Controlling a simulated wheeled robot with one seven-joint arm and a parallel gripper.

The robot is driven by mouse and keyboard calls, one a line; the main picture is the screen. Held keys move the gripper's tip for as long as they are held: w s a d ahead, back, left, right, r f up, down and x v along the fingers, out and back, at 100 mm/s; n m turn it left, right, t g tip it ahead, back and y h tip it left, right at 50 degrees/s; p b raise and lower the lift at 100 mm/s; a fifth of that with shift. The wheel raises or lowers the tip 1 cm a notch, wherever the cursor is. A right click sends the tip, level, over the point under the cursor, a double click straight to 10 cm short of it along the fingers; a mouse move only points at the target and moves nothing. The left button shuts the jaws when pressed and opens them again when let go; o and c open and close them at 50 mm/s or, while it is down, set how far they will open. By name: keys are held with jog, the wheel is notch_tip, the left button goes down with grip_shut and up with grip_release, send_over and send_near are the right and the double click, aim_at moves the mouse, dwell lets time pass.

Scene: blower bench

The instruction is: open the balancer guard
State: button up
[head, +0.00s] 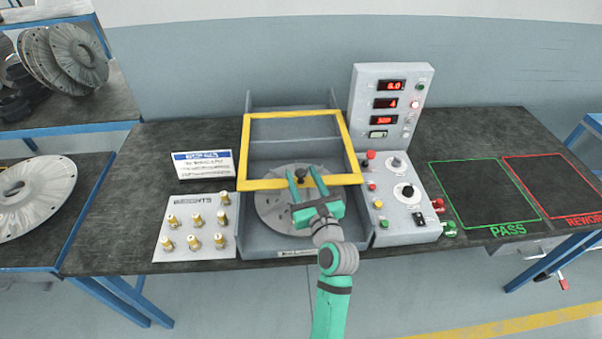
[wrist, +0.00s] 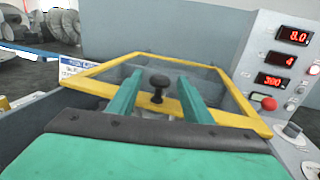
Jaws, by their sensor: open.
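The balancer guard (head: 265,184) is a clear panel in a yellow frame, and appears lowered over the grey balancer housing. A black knob (head: 300,173) stands at the middle of its front bar. The guard's frame (wrist: 235,119) and the knob (wrist: 158,82) also show in the wrist view. My gripper (head: 302,170) is open, with its two green fingers on either side of the knob. In the wrist view my gripper (wrist: 160,77) shows gaps between each finger and the knob. A grey disc (head: 270,208) lies in the housing, partly hidden by my arm.
A control panel (head: 405,225) with knobs and a red display tower (head: 390,75) stand right of the housing. A weights tray (head: 180,240) and a sign (head: 203,164) are on the left. The PASS area (head: 480,195) and REWORK area (head: 555,185) are empty.

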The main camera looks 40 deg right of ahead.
jog(key=shift+x, duration=0.9)
jog(key=shift+c, duration=0.3)
